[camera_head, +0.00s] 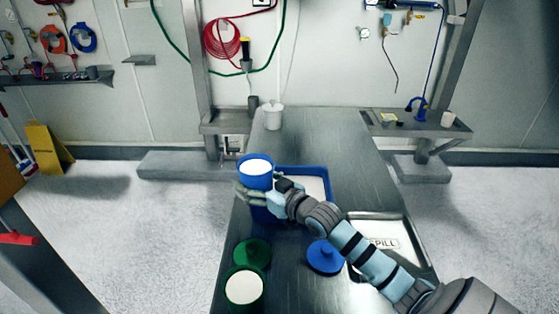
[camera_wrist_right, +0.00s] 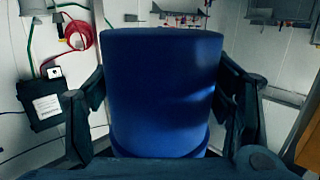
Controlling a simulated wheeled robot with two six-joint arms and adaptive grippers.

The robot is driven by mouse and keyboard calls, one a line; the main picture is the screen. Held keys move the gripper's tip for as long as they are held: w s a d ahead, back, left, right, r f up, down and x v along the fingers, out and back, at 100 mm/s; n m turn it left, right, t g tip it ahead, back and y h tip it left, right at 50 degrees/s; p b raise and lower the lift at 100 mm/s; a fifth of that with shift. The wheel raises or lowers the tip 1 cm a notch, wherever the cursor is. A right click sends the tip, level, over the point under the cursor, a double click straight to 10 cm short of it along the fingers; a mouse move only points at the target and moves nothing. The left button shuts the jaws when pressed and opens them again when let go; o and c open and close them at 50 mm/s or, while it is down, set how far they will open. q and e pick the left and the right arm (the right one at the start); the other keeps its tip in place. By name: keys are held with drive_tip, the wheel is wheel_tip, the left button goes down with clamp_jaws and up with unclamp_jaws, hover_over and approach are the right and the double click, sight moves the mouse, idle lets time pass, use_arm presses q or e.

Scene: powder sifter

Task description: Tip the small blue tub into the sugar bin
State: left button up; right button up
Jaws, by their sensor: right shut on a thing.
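The small blue tub (camera_head: 255,181) is filled with white powder and looks upright above the table's left side. My right gripper (camera_head: 258,196) is shut around it. In the right wrist view the tub (camera_wrist_right: 163,95) stands between the two fingers of the gripper (camera_wrist_right: 162,112). A larger rectangular blue bin (camera_head: 302,168) with white contents sits on the table, just right of and behind the tub; no label can be read on it. My gripper and the tub hide part of this bin. My left gripper is not in view.
A blue lid (camera_head: 326,258), a green lid (camera_head: 252,252) and a green tub (camera_head: 244,307) of white powder are near the front. A tray marked SPILL (camera_head: 412,262) lies at right, partly behind my arm. A white container (camera_head: 272,117) stands at the far end. The far table middle is clear.

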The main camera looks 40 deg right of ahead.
drive_tip(key=w+d+m+h+b, duration=0.1)
drive_tip(key=w+d+m+h, duration=0.1)
drive_tip(key=d, duration=0.6)
drive_tip(key=shift+d+r+m+h, duration=0.15)
drive_tip(key=shift+r+m+h, duration=0.25)
drive_tip(key=shift+m, duration=0.5)
drive_tip(key=m+p, duration=0.1)
drive_tip(key=p, duration=0.1)
drive_tip(key=a+m+p, duration=0.1)
drive_tip(key=shift+s+g+y+p, duration=0.2)
drive_tip(key=shift+g+y+p, duration=0.1)
drive_tip(key=shift+p, duration=0.05)
